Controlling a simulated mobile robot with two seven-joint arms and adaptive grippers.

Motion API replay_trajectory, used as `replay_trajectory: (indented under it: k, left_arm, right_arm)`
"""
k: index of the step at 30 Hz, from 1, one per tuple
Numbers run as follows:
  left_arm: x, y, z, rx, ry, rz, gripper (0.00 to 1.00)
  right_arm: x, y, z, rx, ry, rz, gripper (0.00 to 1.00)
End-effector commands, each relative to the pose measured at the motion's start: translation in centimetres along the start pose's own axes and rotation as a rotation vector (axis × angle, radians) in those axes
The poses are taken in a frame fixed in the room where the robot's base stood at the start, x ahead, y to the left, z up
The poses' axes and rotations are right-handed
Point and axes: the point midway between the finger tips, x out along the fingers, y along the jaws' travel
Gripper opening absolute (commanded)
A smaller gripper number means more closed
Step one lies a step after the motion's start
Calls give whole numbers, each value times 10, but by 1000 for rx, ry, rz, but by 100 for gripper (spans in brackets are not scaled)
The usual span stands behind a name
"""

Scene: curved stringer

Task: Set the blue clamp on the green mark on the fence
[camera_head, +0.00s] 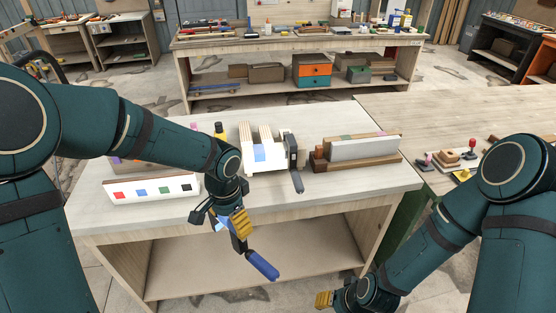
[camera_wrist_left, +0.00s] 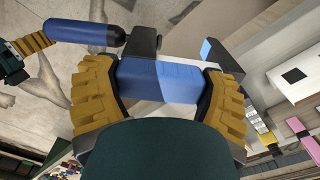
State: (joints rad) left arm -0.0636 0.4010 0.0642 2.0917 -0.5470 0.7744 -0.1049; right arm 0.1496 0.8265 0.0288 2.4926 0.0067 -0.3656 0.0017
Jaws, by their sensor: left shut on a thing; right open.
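My left gripper (camera_head: 228,218) is shut on the blue clamp (camera_head: 262,265), in front of the bench's front edge. The clamp's blue handle points down and right. In the left wrist view the yellow finger pads of my left gripper (camera_wrist_left: 160,90) press on the clamp's blue body (camera_wrist_left: 155,82), with its handle at upper left. The fence (camera_head: 365,148), a brown wooden block with a pale face, stands on the bench to the right. A faint green mark (camera_head: 347,137) shows on its top. My right gripper (camera_head: 325,299) is open, low at the bottom, apart from everything.
A pale wooden piece with a blue patch (camera_head: 260,153) and a black clamp (camera_head: 291,150) stand left of the fence. The bench top (camera_head: 330,188) is bare in front of the fence.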

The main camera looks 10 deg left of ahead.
Motion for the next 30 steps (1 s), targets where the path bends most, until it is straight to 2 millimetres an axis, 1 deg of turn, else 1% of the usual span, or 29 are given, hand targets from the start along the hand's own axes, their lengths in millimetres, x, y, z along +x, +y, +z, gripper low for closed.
replay_trajectory:
  k: [1, 6, 19, 30]
  left_arm:
    - [10, 1, 4, -71, -2, 0, 32]
    - [36, 0, 12, -276, 0, -1, 32]
    - [81, -2, 28, -641, 1, -1, 32]
    - [81, -3, 28, -651, 3, 2, 32]
  right_arm:
    - [0, 0, 0, 0, -1, 0, 46]
    - [0, 0, 0, 0, -1, 0, 46]
    - [0, 0, 0, 0, -1, 0, 46]
    - [0, 0, 0, 0, -1, 0, 46]
